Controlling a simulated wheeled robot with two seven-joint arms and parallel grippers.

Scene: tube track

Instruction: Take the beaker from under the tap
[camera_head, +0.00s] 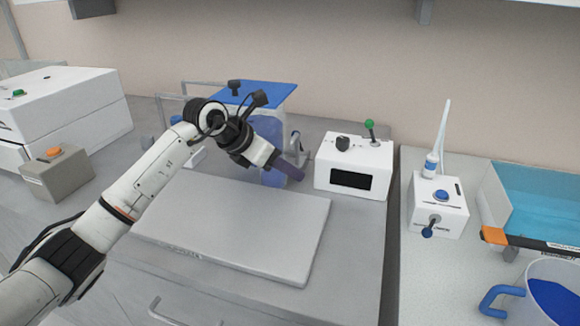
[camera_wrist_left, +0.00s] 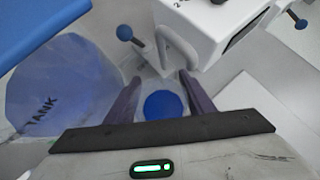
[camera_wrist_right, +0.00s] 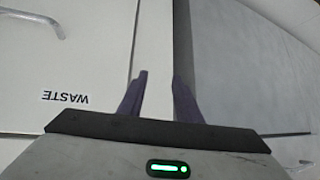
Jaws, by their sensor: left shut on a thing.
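The beaker is hidden in the head view. My right gripper (camera_wrist_right: 160,75) is seen only in its wrist view, with its fingers apart and nothing between them.
A white instrument (camera_head: 353,165) with a green-knobbed lever stands right of the gripper. A pale flat board (camera_head: 240,225) lies in front. Further right are a white box with a blue button (camera_head: 438,205), a blue water bath (camera_head: 540,200) and a blue-handled jug (camera_head: 500,298).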

